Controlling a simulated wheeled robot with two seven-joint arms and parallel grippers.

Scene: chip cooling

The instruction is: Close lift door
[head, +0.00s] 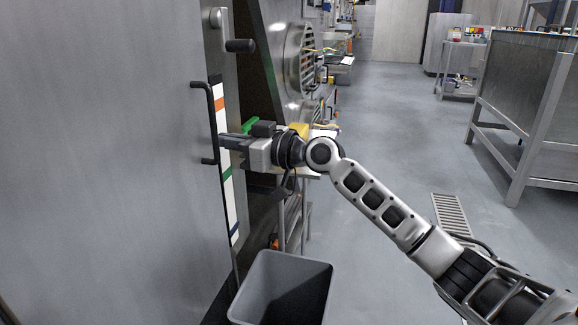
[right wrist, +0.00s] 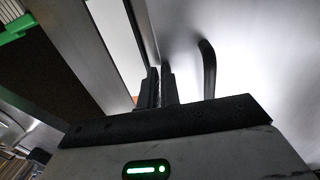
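The lift door is a large grey steel panel (head: 110,150) filling the left of the head view. A black bar handle (head: 207,120) stands on it near its right edge; the handle also shows in the right wrist view (right wrist: 208,70). A white strip with orange, green and blue marks (head: 228,195) runs beside the handle. My right gripper (head: 224,140) reaches from the right to this strip, beside the handle. In the right wrist view its fingers (right wrist: 160,86) are nearly together, apart from the handle. Contact with the door cannot be told. My left gripper is out of view.
A grey bin (head: 255,300) stands on the floor below my right arm. Steel machinery (head: 300,50) and a dark opening lie behind the door edge. A steel table (head: 520,90) stands at the right. The floor (head: 385,125) between is clear, with a drain grate (head: 450,213).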

